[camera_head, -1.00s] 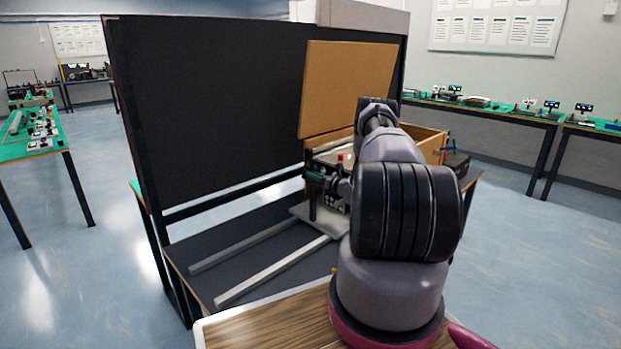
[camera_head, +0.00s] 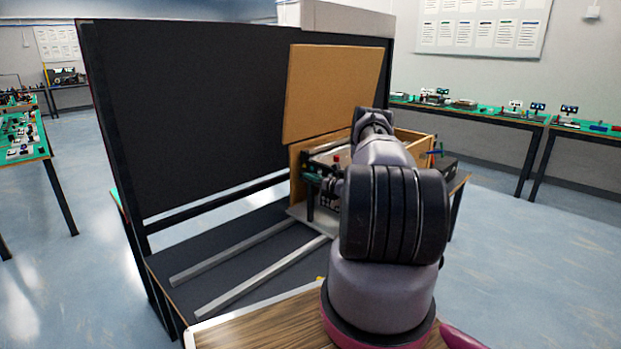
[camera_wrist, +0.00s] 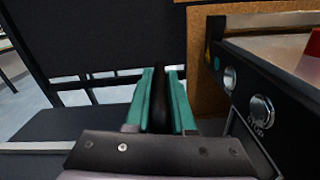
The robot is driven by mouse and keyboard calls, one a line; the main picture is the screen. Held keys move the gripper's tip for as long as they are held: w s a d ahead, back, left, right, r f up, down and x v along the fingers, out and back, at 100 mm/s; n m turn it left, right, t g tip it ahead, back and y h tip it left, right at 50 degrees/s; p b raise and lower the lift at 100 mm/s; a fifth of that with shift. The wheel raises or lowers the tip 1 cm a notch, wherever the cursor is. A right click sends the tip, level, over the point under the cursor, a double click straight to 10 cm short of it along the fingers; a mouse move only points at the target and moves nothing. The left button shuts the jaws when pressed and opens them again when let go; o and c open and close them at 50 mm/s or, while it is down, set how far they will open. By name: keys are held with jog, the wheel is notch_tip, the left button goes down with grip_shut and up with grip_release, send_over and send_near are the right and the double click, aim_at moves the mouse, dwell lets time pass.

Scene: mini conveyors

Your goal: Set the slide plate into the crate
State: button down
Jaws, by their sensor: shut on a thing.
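The crate is a tan wooden box (camera_head: 416,139) on the dark bench, with a tall tan board (camera_head: 332,91) upright at its back left. The light grey plate, seemingly the slide plate (camera_head: 304,214), lies flat at the crate's left side, at the upper end of two rails. A black machine with round buttons (camera_wrist: 261,111) stands at the plate and the crate opening. My gripper (camera_wrist: 160,98), with green fingers, is shut on a narrow dark piece between them, beside the machine front. I cannot tell what this piece belongs to. My arm hides much of the crate in the head view.
Two bare rails (camera_head: 262,277) run along the dark bench toward the lower left. A tall black panel (camera_head: 190,115) stands behind the bench. A black box (camera_head: 446,165) is right of the crate.

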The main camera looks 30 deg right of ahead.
jog(key=shift+d, duration=0.1)
jog(key=c, duration=0.8)
grip_release()
jog(key=shift+s, duration=0.1)
jog(key=v, duration=1)
jog(key=shift+s, duration=0.35)
